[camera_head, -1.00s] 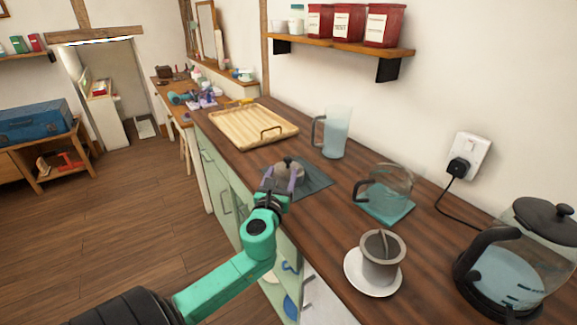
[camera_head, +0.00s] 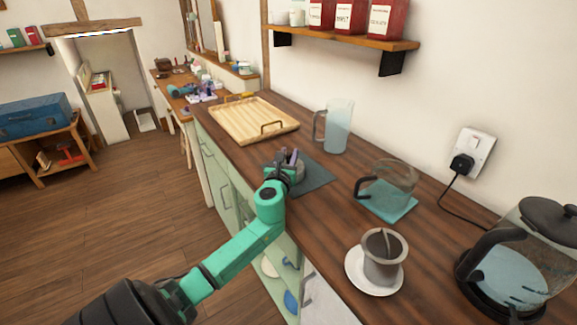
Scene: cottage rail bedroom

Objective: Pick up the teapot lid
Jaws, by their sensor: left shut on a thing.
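The grey teapot lid (camera_head: 298,173) sits at the left part of a dark square mat (camera_head: 318,178) on the wooden counter, largely hidden by my gripper. My left gripper (camera_head: 289,158) is shut on the lid, its purple-grey fingers close together at the lid's top. I cannot tell whether the lid is clear of the mat. The glass teapot (camera_head: 396,180) with a dark handle stands open-topped on a teal mat (camera_head: 388,209) to the right. My right gripper is not in view.
A grey cup-like infuser (camera_head: 384,268) stands on a white saucer (camera_head: 360,282) in front. A glass kettle (camera_head: 520,265) is at the right edge. A blue-tinted glass jug (camera_head: 338,128) and a wooden tray (camera_head: 253,121) stand behind. A shelf (camera_head: 345,45) hangs above.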

